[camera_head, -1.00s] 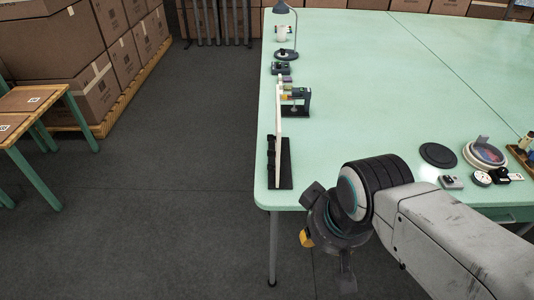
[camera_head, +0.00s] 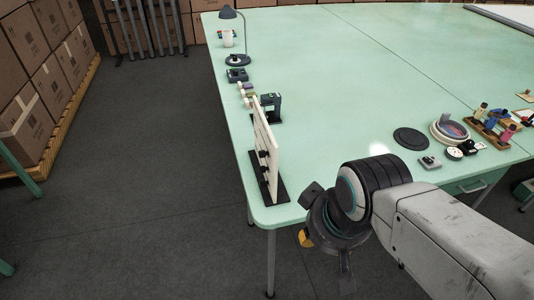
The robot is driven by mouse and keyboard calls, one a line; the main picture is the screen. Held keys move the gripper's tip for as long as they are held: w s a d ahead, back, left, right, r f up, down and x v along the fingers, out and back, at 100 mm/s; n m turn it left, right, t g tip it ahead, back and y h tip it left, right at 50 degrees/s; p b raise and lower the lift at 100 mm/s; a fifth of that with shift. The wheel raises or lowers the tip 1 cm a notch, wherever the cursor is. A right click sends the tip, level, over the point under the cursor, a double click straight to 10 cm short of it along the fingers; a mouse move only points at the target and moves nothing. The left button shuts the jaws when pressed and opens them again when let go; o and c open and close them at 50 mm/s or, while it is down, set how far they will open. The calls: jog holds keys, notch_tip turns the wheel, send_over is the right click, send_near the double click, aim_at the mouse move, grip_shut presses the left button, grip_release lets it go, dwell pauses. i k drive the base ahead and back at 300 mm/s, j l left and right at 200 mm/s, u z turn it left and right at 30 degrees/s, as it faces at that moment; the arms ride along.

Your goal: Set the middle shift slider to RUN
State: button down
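A white upright panel (camera_head: 266,148) stands on a black base (camera_head: 281,188) at the near left edge of the green table (camera_head: 330,100). I see it at a steep angle. Small dark parts show on its left face, but I cannot make out which is the middle shift slider or how it is set. My gripper (camera_head: 325,262) hangs at the bottom of the view, in front of the table's near edge and apart from the panel. It points down, and I cannot see whether its fingers are open or shut.
Behind the panel stand a dark device (camera_head: 270,106), a small dark box (camera_head: 237,75), a lamp (camera_head: 231,16) and a mug (camera_head: 227,38). A black disc (camera_head: 411,138), a round dish (camera_head: 450,132) and a tool rack (camera_head: 490,132) lie to the right. The floor (camera_head: 150,180) left of the table is clear.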

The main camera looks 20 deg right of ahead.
aim_at(262, 169)
jog(key=i+j, duration=0.25)
jog(key=j, duration=0.25)
jog(key=i+j, duration=0.2)
jog(key=j, duration=0.3)
jog(key=i+j, duration=0.25)
jog(key=j, duration=0.3)
jog(key=i+j, duration=0.2)
jog(key=j, duration=0.3)
jog(key=i+j+z, duration=0.1)
jog(key=i+j, duration=0.15)
jog(key=j, duration=0.25)
jog(key=i+j, duration=0.2)
jog(key=j, duration=0.3)
jog(key=i+j, duration=0.2)
jog(key=j, duration=0.35)
jog(key=i+j, duration=0.2)
jog(key=j, duration=0.3)
